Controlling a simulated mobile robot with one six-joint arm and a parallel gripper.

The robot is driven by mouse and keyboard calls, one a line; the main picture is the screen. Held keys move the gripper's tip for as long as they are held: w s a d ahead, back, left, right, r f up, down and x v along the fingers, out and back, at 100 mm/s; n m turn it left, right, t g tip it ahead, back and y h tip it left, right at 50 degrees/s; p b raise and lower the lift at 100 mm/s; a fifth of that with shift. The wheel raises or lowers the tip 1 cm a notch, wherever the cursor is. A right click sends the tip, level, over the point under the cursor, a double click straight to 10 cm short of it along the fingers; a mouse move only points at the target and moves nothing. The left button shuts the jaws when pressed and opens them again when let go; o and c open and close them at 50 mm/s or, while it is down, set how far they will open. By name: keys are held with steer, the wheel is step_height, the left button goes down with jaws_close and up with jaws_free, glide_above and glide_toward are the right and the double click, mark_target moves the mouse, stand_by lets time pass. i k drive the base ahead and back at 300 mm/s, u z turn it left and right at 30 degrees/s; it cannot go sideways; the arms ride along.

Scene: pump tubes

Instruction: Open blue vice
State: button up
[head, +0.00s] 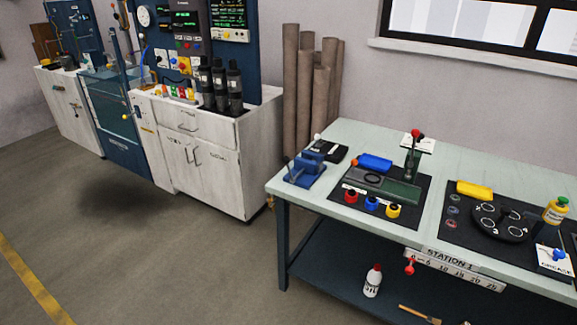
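The blue vice (306,169) sits at the left end of the pale green workbench (350,128), near its left edge. It is small in the head view, and I cannot tell how far apart its jaws are. A small ball, perhaps a handle end, shows just above and behind it. My gripper does not show in the head view.
A black mat (340,210) beside the vice bears a dark green fixture and red, blue and yellow knobs. White cabinets (215,165) stand left, brown rolls (310,90) behind. The floor (150,240) in front is clear.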

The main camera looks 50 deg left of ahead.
mark_target(286, 160)
steer(key=u, duration=0.05)
steer(key=i, duration=1.4)
steer(key=z, duration=0.3)
steer(key=k, duration=0.1)
steer(key=u, duration=2.3)
steer(key=k, duration=0.2)
steer(key=u, duration=1.65)
